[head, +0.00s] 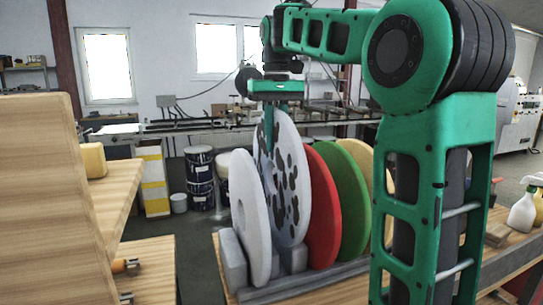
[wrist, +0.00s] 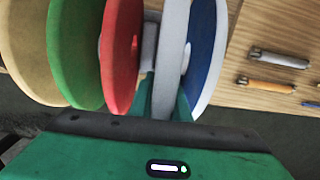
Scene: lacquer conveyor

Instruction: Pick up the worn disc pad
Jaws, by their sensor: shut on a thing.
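The worn disc pad (head: 290,185) is a white disc with dark patches, standing upright on edge. In the head view it sits higher than the discs beside it. My gripper (head: 269,128) comes from above and is shut on its upper edge. In the wrist view the pad shows edge-on as a pale grey disc (wrist: 172,45) between the two green fingers (wrist: 167,100). Its lower edge is partly hidden in the head view, so I cannot tell whether it clears the rack completely.
A white disc (head: 249,215) stands close on one side, its blue face (wrist: 212,50) showing in the wrist view. Red (head: 321,205), green (head: 346,200) and beige (head: 365,160) discs stand on the other side. The grey rack (head: 300,283) rests on a wooden bench. A spray bottle (head: 523,212) is at right.

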